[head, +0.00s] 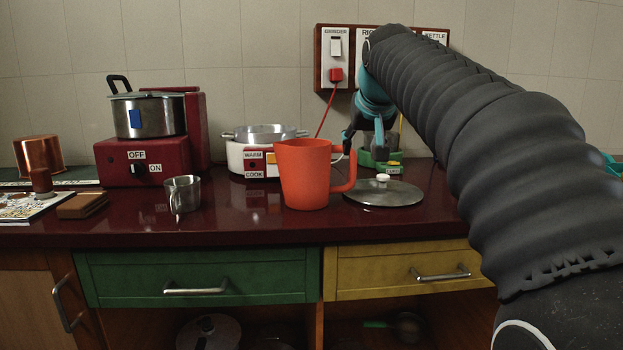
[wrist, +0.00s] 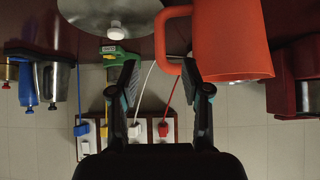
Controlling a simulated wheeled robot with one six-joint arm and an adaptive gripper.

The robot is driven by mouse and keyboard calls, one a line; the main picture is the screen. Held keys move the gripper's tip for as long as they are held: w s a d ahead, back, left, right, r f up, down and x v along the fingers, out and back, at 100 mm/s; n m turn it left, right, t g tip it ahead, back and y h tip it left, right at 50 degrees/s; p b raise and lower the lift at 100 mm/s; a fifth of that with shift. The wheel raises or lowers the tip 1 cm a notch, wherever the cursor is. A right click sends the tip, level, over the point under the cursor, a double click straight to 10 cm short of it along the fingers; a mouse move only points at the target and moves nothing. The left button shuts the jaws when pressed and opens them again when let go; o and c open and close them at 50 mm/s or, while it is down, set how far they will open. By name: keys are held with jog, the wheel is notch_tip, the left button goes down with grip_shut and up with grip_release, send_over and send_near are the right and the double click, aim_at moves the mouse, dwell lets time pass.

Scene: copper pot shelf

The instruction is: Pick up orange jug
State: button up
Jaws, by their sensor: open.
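The orange jug (head: 304,175) stands upright on the dark red counter, its handle (head: 345,172) pointing right. In the wrist view, which is upside down, the jug (wrist: 232,40) fills the upper right and its handle (wrist: 163,40) reaches left toward the space between the fingers. My gripper (head: 363,138) is open behind and just above the handle in the head view. In the wrist view my gripper (wrist: 160,72) has its fingers apart with nothing held. The right finger overlaps the lower handle end in the picture; I cannot tell whether they touch.
A white cooker (head: 240,158) with a pan stands behind left, and a metal cup (head: 182,195) is at left. A socket panel (head: 335,48) with cords is on the wall. The counter front (head: 240,228) is clear.

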aim_at(353, 173)
jog(key=x, duration=0.7)
jog(key=shift+f, duration=0.15)
jog(key=shift+b+x, duration=0.3)
jog(key=shift+x, duration=2.3)
jog(key=shift+s+f, duration=0.1)
jog(key=shift+f, duration=0.05)
grip_shut()
